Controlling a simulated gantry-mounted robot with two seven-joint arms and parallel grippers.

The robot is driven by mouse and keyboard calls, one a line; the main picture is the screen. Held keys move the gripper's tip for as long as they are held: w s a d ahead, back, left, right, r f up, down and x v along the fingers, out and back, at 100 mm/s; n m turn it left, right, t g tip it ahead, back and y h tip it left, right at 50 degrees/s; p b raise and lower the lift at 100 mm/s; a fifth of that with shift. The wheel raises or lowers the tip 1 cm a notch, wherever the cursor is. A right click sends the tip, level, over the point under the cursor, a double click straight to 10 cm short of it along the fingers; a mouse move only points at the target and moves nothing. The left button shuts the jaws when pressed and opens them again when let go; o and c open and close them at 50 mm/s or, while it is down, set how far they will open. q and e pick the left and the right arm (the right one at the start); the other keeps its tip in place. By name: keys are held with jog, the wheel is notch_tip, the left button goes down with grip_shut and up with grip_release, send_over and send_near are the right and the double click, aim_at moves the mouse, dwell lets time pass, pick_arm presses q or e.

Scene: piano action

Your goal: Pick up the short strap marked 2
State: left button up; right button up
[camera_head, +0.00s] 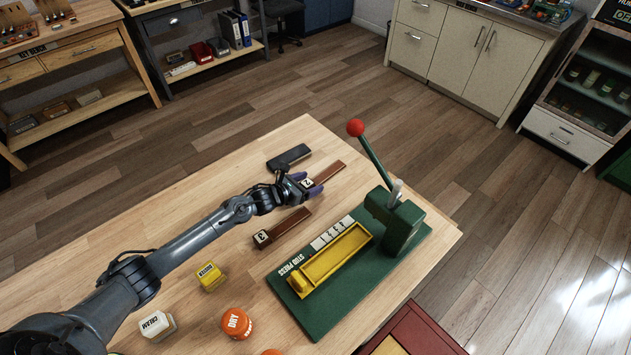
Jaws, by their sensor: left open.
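The strap marked 2 (330,172) is a short reddish-brown bar lying on the wooden table, with a white "2" label at its near end. My left gripper (312,186) comes in from the left and is open at the labelled end. It covers part of the strap there. I cannot tell whether its fingers touch the strap. A similar brown strap marked 3 (286,227) lies nearer, below the gripper in the picture. My right gripper is not in view.
A dark block (288,157) lies just behind the gripper. A green stud press (407,226) with a yellow tray and a raised red-knobbed lever stands to the right. Yellow (210,276), white "CREAM" (157,325) and orange "DRY" (236,323) containers stand nearer. The table's far left is clear.

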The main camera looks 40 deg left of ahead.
pick_arm(q)
jog(key=shift+c, duration=0.3)
jog(key=c, duration=1)
jog(key=shift+r, duration=0.1)
